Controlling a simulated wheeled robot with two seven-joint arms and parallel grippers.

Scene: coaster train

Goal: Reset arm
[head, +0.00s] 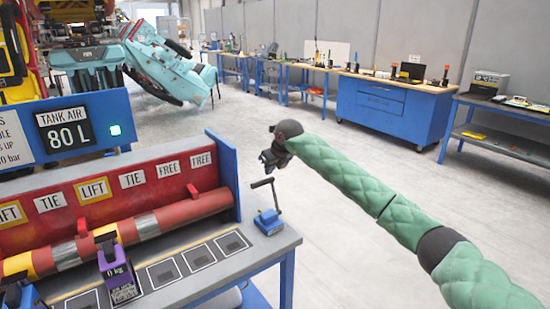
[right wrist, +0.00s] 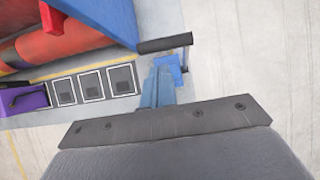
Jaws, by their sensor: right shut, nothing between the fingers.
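My right arm, in a green quilted sleeve, reaches in from the lower right of the head view. Its dark right gripper (head: 272,160) is shut and empty, held in the air above and beyond the right end of the workbench (head: 235,270). It is apart from the blue lever device (head: 269,222) with a black handle, which stands on the bench's right corner below it. My left gripper is not in view.
The bench carries a red tube (head: 190,210), a purple block marked 0 kg (head: 119,277) and a row of dark square pads (head: 197,257). A blue side panel (head: 222,165) rises at its right end. Open floor (head: 330,235) lies to the right; blue workbenches (head: 385,108) stand behind.

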